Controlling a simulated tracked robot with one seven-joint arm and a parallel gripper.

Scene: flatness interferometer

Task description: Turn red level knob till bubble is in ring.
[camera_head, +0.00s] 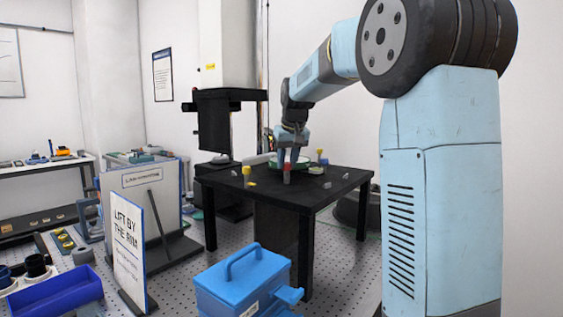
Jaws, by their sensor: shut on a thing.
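The bubble and ring are too small to make out in this view.
A blue toolbox (243,285) sits in front of the table. A "LIFT BY THE RIM" sign (128,247) and a dark blue bin (55,300) are at the left.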

